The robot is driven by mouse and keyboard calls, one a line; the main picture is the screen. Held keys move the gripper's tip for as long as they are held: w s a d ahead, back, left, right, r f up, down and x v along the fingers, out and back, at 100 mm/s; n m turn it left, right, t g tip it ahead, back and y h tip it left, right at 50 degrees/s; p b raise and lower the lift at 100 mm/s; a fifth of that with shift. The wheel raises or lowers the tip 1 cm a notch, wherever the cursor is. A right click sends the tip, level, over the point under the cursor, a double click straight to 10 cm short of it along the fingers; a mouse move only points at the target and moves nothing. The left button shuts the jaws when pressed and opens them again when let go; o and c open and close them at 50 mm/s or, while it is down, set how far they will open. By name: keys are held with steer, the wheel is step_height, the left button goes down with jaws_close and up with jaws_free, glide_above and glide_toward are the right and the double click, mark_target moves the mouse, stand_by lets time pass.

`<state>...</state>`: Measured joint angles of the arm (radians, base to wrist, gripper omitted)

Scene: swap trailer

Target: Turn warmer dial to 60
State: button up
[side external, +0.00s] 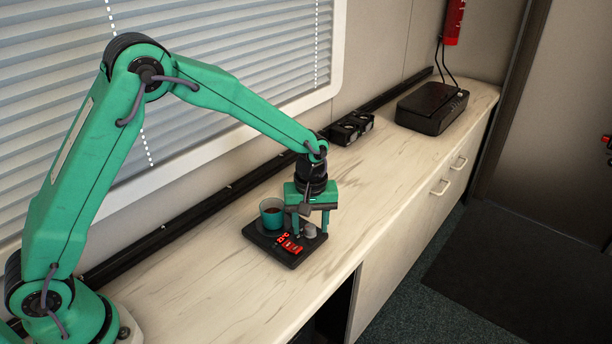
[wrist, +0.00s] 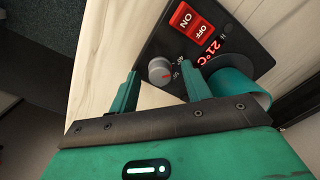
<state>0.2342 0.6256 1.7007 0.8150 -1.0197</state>
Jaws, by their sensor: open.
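The warmer (side external: 258,236) is a flat black unit on the counter, and its panel (wrist: 158,46) shows in the wrist view. Its round grey dial (side external: 309,230) is near the right edge; in the wrist view the dial (wrist: 160,70) has a small red mark at its rim. A red display (wrist: 208,54) reads 21°C. A red ON/OFF switch (wrist: 192,22) is beside it. A teal mug (side external: 271,214) with dark contents stands on the warmer. My gripper (side external: 311,222) is open above the dial, pointing down, one finger on each side. I cannot tell whether they touch it.
The pale counter (side external: 385,170) is clear around the warmer. A black rail (side external: 190,213) runs along the wall under the blinds. Black sockets (side external: 350,128) and a black box (side external: 432,107) with cables stand farther back. The counter's front edge is close to the warmer.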

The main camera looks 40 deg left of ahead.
steer(key=c, duration=1)
steer(key=shift+m, duration=0.4)
steer(key=m, duration=0.8)
steer(key=shift+m, duration=0.4)
steer(key=m, duration=1)
steer(key=shift+m, duration=0.3)
steer(key=o, duration=1)
